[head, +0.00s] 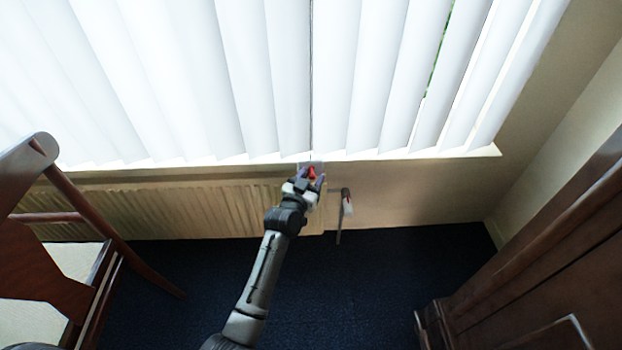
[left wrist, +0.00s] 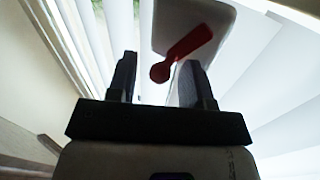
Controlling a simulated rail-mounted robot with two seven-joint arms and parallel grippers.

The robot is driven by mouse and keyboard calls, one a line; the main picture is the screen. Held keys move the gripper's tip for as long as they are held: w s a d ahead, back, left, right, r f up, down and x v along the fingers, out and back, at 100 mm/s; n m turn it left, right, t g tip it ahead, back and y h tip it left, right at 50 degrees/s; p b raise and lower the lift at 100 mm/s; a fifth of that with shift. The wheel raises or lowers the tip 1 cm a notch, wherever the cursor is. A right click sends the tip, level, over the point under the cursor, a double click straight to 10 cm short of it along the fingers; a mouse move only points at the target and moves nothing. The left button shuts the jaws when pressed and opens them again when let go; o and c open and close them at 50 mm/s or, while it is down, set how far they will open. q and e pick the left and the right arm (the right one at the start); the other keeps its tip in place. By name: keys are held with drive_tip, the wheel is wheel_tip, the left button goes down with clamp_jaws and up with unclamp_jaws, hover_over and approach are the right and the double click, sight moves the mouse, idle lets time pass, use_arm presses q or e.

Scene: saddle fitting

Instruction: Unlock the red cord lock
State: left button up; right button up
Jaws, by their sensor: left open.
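The red cord lock (head: 312,172) is a small red lever at the lower end of a dark cord, in front of the blinds. In the left wrist view the red lever (left wrist: 183,52) has a round end and slants up to the right, against a pale plate (left wrist: 215,25). My left gripper (head: 312,183) is right at the lock in the head view. In the left wrist view its two dark fingers (left wrist: 158,80) are open, with the round end of the lever showing between and just beyond their tips. I cannot tell whether they touch it. My right gripper is not in view.
White vertical blinds (head: 290,80) hang behind the lock. A radiator (head: 190,208) runs below the sill, with a pipe and valve (head: 346,200) to its right. A wooden chair (head: 50,235) stands left, dark wooden furniture (head: 540,260) right. Blue carpet (head: 390,275) lies clear between.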

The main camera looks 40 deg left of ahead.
use_arm(q)
drive_tip(key=c, duration=0.8)
drive_tip(key=shift+s+a+r+n+t+p, duration=0.15)
drive_tip(key=shift+n+t+p, duration=0.15)
drive_tip(key=shift+n, duration=0.3)
drive_tip(key=shift+s+a+n+t+p, duration=0.1)
drive_tip(key=shift+a+n+t+p, duration=0.15)
drive_tip(key=shift+n, duration=0.35)
drive_tip(key=shift+c, duration=0.2)
drive_tip(key=shift+d, duration=0.1)
drive_tip(key=o, duration=0.6)
drive_tip(key=shift+o, duration=1.2)
